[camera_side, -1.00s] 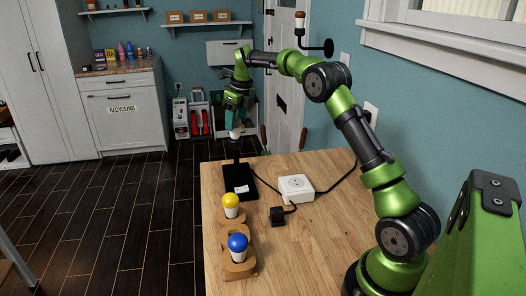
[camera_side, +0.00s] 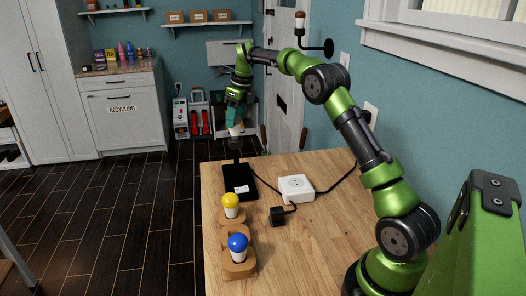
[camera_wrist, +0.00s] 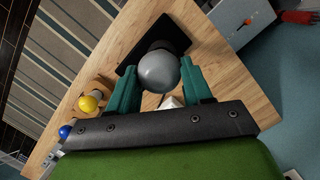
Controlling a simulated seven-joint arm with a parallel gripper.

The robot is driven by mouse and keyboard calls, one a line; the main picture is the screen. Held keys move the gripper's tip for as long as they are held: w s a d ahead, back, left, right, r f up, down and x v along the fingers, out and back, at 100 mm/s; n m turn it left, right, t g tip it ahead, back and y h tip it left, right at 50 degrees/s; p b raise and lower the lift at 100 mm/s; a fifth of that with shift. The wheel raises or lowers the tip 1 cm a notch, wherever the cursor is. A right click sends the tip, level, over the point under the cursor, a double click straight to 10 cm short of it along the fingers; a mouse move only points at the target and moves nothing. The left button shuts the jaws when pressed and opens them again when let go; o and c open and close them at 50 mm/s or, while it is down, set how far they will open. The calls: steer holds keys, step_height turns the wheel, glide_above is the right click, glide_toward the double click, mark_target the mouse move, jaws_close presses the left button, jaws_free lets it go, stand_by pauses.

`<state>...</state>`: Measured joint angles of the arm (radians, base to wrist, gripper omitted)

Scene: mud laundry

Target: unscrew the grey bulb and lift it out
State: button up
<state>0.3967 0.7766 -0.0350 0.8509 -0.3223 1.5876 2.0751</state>
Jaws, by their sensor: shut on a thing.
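The grey bulb (camera_wrist: 158,70) sits between the two teal fingers of my gripper (camera_wrist: 160,82) in the wrist view. My gripper is shut on it. In the side view my gripper (camera_side: 235,117) points down over the black lamp stand (camera_side: 240,181), with the white lower part of the bulb (camera_side: 235,131) showing under the fingers. The bulb is upright at the top of the stand's black socket (camera_side: 236,146). Whether its thread is still engaged I cannot tell. The stand's black base also shows in the wrist view (camera_wrist: 130,56).
A yellow bulb (camera_side: 230,204) and a blue bulb (camera_side: 238,246) stand in wooden holders (camera_side: 240,268) along the table's left edge. A white socket box (camera_side: 296,188) and a black plug (camera_side: 277,215) with cables lie right of the stand. The table's (camera_side: 320,250) front middle is clear.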

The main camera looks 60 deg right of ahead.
steer(key=shift+r, duration=0.6)
steer(key=shift+r, duration=0.7)
steer(key=shift+r, duration=0.1)
steer(key=shift+w+v, duration=0.25)
steer(key=shift+v, duration=0.85)
steer(key=shift+w+v, duration=0.25)
steer(key=shift+v, duration=0.85)
steer(key=shift+a+r, duration=0.1)
steer(key=shift+r, duration=0.05)
